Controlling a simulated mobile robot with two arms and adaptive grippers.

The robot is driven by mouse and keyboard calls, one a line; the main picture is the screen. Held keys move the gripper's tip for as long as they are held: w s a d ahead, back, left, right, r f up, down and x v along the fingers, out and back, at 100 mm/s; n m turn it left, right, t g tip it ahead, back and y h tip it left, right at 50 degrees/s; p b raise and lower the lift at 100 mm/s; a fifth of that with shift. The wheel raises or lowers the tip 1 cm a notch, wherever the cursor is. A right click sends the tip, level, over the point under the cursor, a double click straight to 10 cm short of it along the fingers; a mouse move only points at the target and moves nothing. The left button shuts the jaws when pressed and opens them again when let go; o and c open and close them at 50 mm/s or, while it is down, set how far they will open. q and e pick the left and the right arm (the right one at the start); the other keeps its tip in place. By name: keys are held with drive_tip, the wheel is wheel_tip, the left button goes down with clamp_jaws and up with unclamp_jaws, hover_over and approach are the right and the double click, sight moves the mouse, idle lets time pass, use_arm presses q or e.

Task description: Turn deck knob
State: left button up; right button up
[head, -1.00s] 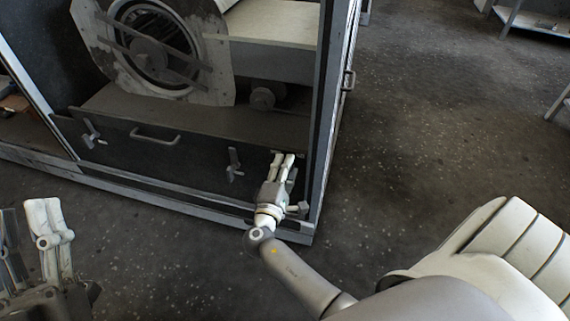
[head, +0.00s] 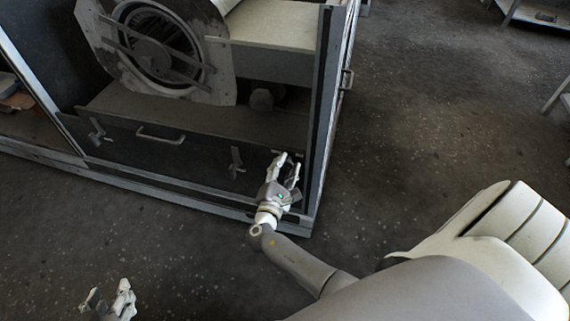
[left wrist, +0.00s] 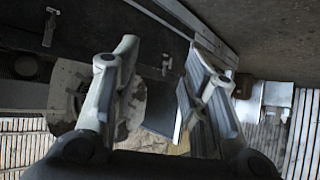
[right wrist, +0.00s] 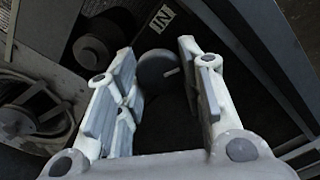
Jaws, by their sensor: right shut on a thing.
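The deck knob (right wrist: 157,67) is a dark round disc with a small pin, beside a white "IN" label (right wrist: 163,18) in the right wrist view. My right gripper (right wrist: 160,62) has its fingers on either side of the knob and is shut on it. In the head view my right gripper (head: 287,160) is at the right end of the cabinet's dark front panel (head: 195,160) and hides the knob. My left gripper (head: 108,290) is low at the left over the floor, away from the cabinet. Its fingers (left wrist: 157,65) are apart and empty in the left wrist view.
The panel carries a bar handle (head: 160,137), a left latch (head: 97,132) and a right latch (head: 236,162). The blower housing (head: 165,45) stands behind it. A cabinet corner post (head: 325,110) is close right of my right gripper. The floor (head: 420,110) to the right is clear.

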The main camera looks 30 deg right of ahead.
use_arm(q)
drive_tip(key=shift+s+a+f+g+y+p, duration=0.15)
drive_tip(key=shift+s+a+f+g, duration=0.1)
drive_tip(key=shift+s+f+g, duration=0.4)
drive_tip(key=shift+s+a+f+g+y+p, duration=0.1)
drive_tip(key=shift+s+a+f+g, duration=0.25)
drive_tip(key=shift+s, duration=0.5)
drive_tip(key=shift+s+a+f+g+y+p, duration=0.1)
drive_tip(key=shift+s+a+f+g+p, duration=0.1)
drive_tip(key=shift+s+f+g, duration=0.45)
use_arm(e)
drive_tip(key=shift+n, duration=0.8)
use_arm(q)
drive_tip(key=shift+s, duration=0.1)
use_arm(e)
drive_tip(key=o, duration=1)
drive_tip(key=shift+o, duration=0.2)
drive_tip(key=v, duration=1.2)
